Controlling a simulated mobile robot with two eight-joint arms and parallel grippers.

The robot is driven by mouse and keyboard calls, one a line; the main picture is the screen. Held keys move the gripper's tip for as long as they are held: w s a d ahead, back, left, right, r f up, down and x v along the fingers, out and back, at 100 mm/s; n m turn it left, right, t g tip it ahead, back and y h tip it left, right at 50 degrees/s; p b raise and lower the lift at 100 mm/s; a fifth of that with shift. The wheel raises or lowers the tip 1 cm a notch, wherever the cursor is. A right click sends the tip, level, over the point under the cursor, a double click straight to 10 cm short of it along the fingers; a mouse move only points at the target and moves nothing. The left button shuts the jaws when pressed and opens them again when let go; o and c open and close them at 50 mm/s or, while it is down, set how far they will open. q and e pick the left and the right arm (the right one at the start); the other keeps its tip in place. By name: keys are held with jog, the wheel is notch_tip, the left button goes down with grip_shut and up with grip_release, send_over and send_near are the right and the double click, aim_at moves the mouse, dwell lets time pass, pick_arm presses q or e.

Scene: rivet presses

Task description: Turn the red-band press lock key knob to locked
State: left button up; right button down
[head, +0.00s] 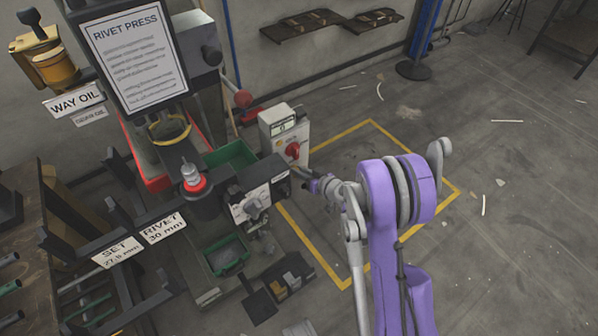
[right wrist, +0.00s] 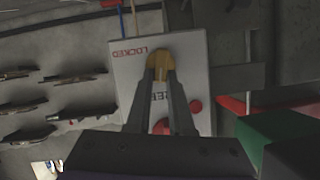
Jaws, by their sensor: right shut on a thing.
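The press (head: 205,200) stands at left in the head view, with red bands and edges on it. In the right wrist view a pale lock panel (right wrist: 128,78) shows the word LOCKED upside down and part of a second word, its letters reading REE. A brass-coloured key knob (right wrist: 159,56) sits on this panel, beside the word LOCKED. My right gripper (right wrist: 158,76) is shut on the key knob. In the head view my right gripper (head: 303,176) reaches in from the right beside the press; the knob is hidden there. My left gripper is out of view.
A pale box with a red knob (head: 292,151) stands just behind my right gripper. Green bins (head: 232,154) sit near the press. A dark bench (head: 35,220) is at far left. Floor inside the yellow outline (head: 350,150) is mostly clear.

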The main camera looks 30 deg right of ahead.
jog(key=shift+d+f+m+t+y+b, duration=0.4)
jog(key=shift+m+y+b, duration=0.65)
jog(key=shift+m, duration=0.9)
jog(key=shift+d+f+m+t+y+b, duration=0.15)
jog(key=shift+f+m+t+y+b, duration=0.25)
jog(key=shift+m+y+b, duration=1.15)
jog(key=shift+d+f+m+t+y+b, duration=0.4)
jog(key=shift+m+b, duration=0.5)
jog(key=shift+m, duration=1.5)
jog(key=shift+a+r, duration=0.1)
jog(key=shift+r, duration=0.05)
jog(key=c, duration=0.8)
grip_release()
jog(key=p+v, duration=0.1)
jog(key=v, duration=0.9)
jog(key=shift+s, duration=0.4)
